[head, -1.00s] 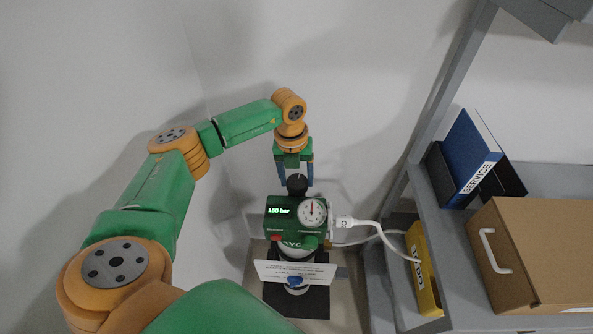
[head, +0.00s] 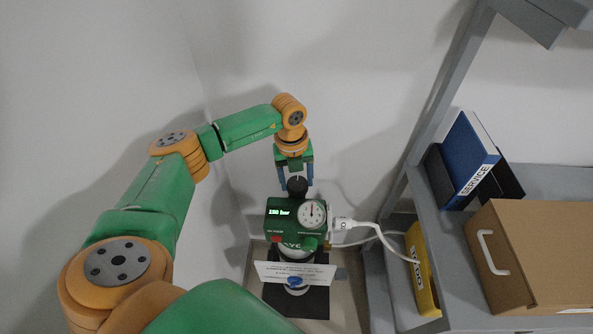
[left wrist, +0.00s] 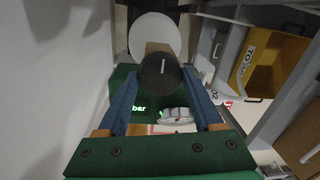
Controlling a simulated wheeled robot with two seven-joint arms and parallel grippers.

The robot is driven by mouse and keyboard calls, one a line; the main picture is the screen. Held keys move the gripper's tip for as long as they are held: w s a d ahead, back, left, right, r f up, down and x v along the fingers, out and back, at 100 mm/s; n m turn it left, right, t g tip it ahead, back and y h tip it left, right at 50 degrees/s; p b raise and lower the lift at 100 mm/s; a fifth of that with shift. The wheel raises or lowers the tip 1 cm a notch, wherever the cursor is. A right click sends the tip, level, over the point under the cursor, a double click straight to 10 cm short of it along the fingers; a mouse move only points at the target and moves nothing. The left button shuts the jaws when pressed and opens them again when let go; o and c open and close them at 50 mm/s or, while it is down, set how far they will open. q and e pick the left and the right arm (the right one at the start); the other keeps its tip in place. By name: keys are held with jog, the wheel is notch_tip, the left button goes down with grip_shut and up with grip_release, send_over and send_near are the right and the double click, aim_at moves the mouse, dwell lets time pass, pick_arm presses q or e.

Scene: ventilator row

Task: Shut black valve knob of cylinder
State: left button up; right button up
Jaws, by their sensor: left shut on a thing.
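A gas cylinder stands upright on the floor, carrying a green regulator block (head: 276,227) with a lit bar display and a round white pressure gauge (head: 311,213). The black valve knob (head: 297,187) sits at the top of the block. In the left wrist view the knob (left wrist: 160,75) is round and dark, with a white line pointing straight up. My left gripper (head: 296,182) comes down from above, shut on the knob with one blue finger on each side. It also shows in the left wrist view (left wrist: 161,85). My right gripper is not in view.
A white hose (head: 370,226) runs from the block toward a grey shelf (head: 450,259) on the right. The shelf holds a blue binder (head: 467,150), a yellow box (head: 422,270) and a brown carton (head: 530,250). A white tag (head: 294,272) hangs on the cylinder's front. Walls stand close behind and left.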

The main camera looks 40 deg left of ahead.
aim_at(294, 183)
pick_arm(q)
jog(key=o, duration=1.4)
jog(key=shift+c, duration=0.2)
jog(key=r, duration=0.3)
jog(key=r+b, duration=0.1)
jog(key=r, duration=0.2)
jog(key=shift+s+a, duration=0.1)
jog(key=shift+a, duration=0.1)
jog(key=shift+r, duration=0.6)
jog(key=shift+s+f, duration=0.1)
